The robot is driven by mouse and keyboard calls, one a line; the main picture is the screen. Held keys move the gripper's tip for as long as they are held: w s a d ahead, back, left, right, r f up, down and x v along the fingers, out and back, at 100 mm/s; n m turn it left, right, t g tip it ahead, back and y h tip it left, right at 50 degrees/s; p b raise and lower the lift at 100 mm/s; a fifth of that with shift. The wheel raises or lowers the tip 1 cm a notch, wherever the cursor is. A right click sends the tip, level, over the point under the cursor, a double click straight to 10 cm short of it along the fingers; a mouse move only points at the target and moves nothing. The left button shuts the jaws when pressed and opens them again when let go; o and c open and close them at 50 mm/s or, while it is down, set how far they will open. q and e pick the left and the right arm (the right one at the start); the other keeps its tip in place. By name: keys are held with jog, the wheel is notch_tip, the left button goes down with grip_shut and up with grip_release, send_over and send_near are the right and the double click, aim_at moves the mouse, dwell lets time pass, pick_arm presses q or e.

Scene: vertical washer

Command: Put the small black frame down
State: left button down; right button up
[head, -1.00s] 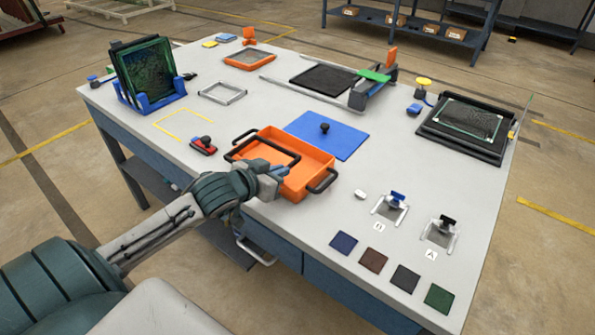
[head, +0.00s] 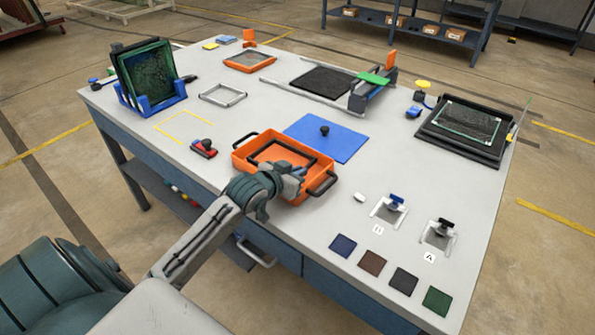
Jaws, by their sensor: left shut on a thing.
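The small black frame (head: 259,153) is over the orange tray (head: 240,164), within its outline and close to its floor. I cannot tell whether it touches the floor. My left gripper (head: 294,171) reaches over the tray's near side and is shut on the frame's near right part. My wrist hides the near wall of the tray and part of the frame. The tray has black handles, one at the far left and one at the near right. My right gripper is not in view.
A blue mat (head: 345,142) with a black knob lies behind the tray. A red clamp (head: 204,148) lies to its left. A grey frame (head: 222,95) is farther back. Four-sided coloured swatches (head: 372,263) lie at the front right.

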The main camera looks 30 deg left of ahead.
pick_arm(q)
jog(key=shift+f, duration=0.1)
jog(key=shift+s+f, duration=0.2)
jog(key=shift+f, duration=0.4)
jog(key=c, duration=1.6)
grip_release()
jog(key=shift+f, duration=0.15)
jog(key=shift+o, duration=0.2)
jog(key=shift+r, duration=0.25)
jog(key=v, duration=0.6)
jog(key=r+v, duration=0.1)
jog(key=v, duration=0.5)
jog(key=shift+w, duration=0.15)
